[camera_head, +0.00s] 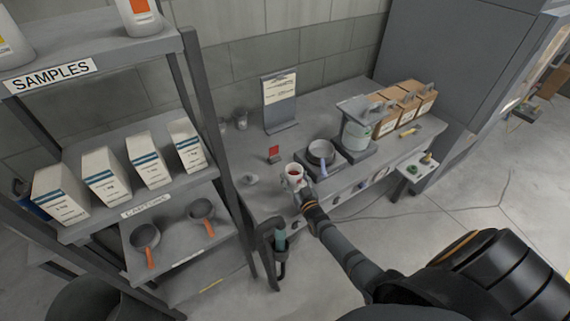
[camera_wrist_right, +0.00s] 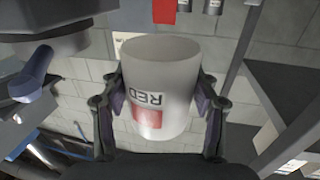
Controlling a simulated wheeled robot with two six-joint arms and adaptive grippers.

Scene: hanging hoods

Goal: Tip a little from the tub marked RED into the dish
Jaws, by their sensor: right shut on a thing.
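The tub marked RED (camera_wrist_right: 160,95) is white with a red patch and stands between the fingers of my right gripper (camera_wrist_right: 162,108). The fingers press on its two sides. In the head view the tub (camera_head: 294,171) shows red content inside its open top and looks about upright. My right gripper (camera_head: 301,190) holds it at the bench's front edge. A round grey dish (camera_head: 321,151) sits on a dark square base, to the right of the tub and apart from it. My left gripper is not in view.
A red card on a stand (camera_head: 273,153) and a small grey item (camera_head: 250,180) are on the bench (camera_head: 245,150), left of the tub. A large canister (camera_head: 357,130) and cartons (camera_head: 410,100) stand at the right. A shelf rack (camera_head: 150,121) fills the left.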

